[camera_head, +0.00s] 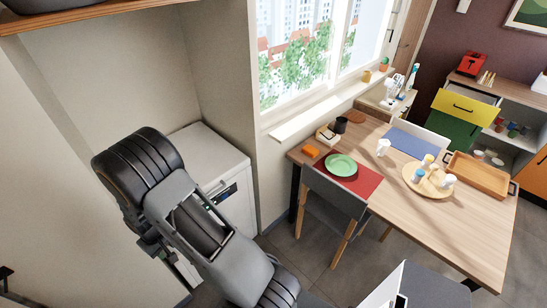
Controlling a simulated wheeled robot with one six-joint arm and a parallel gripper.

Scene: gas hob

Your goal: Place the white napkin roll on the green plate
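The green plate (341,165) lies on a red placemat (362,182) at the near left of the wooden table. Its top looks empty. A small white object (383,147) stands on the table to the right of the plate, near a blue placemat. It is too small to tell whether it is the napkin roll or a cup. No other thing is clearly a white napkin roll. My folded arm fills the lower left, well short of the table. I cannot make out gripper fingers in the picture.
A dark chair (333,205) stands at the table's near side, before the plate. A round tray (428,181) with several small items and a wooden tray (479,176) sit to the right. A white appliance (232,190) stands left of the table. Bare wood shows between the placemats.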

